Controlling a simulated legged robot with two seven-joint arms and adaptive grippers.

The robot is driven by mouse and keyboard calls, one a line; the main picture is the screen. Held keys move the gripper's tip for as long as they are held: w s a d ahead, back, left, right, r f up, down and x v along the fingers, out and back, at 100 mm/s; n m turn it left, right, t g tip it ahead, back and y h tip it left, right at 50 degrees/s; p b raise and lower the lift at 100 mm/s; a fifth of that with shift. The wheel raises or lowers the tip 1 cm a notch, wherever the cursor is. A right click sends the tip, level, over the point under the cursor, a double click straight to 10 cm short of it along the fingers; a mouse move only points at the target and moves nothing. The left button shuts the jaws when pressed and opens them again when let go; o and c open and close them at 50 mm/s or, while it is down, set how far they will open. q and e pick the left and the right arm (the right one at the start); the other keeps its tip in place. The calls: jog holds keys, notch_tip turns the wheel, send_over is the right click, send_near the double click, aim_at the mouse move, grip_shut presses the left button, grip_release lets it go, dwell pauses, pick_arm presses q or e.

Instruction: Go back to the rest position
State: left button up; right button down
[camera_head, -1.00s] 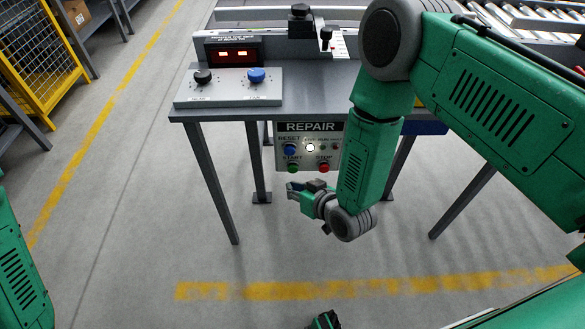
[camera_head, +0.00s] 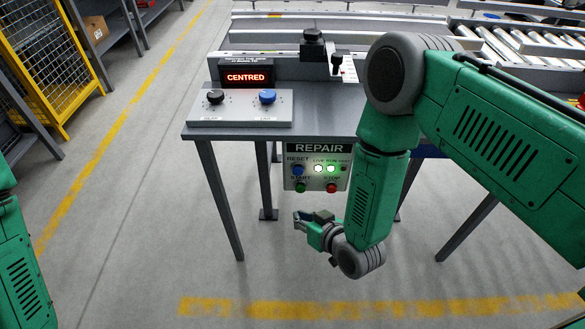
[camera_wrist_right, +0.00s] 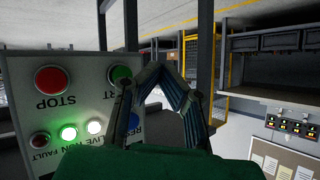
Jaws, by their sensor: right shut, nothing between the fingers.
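My right gripper (camera_head: 297,216) is shut and empty. It hangs low in front of the grey bench, just below the REPAIR panel (camera_head: 290,179), and looks apart from it in the head view. In the right wrist view the closed fingers (camera_wrist_right: 172,72) meet at their tips beside the panel (camera_wrist_right: 60,92), which appears upside down. My right arm bends down from the right side of the head view. My left arm shows only at the left edge; its gripper is not in view.
The bench (camera_head: 200,133) carries a knob box (camera_head: 238,121) and a red display (camera_head: 246,77) reading CENTRED. The panel's LIVE light is white and its RUN light (camera_head: 331,169) is green. A yellow cage (camera_head: 45,62) stands at left. Open floor lies left of the bench.

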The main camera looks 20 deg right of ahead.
jog(key=s+d+r+g+h+p, duration=0.1)
jog(key=s+d+r+g+p, duration=0.1)
jog(key=s, duration=0.6)
jog(key=s+d+r+g+h+p, duration=0.2)
jog(key=s+d+g, duration=0.3)
jog(key=s+d, duration=0.2)
jog(key=s+d+r+m+g+h+p, duration=0.1)
jog(key=s+d, duration=0.4)
jog(key=s, duration=0.6)
jog(key=r+g+p, duration=0.1)
jog(key=g, duration=0.1)
jog(key=shift+d+g+h, duration=0.2)
jog(key=shift+g+h, duration=0.1)
jog(key=shift+g, duration=0.1)
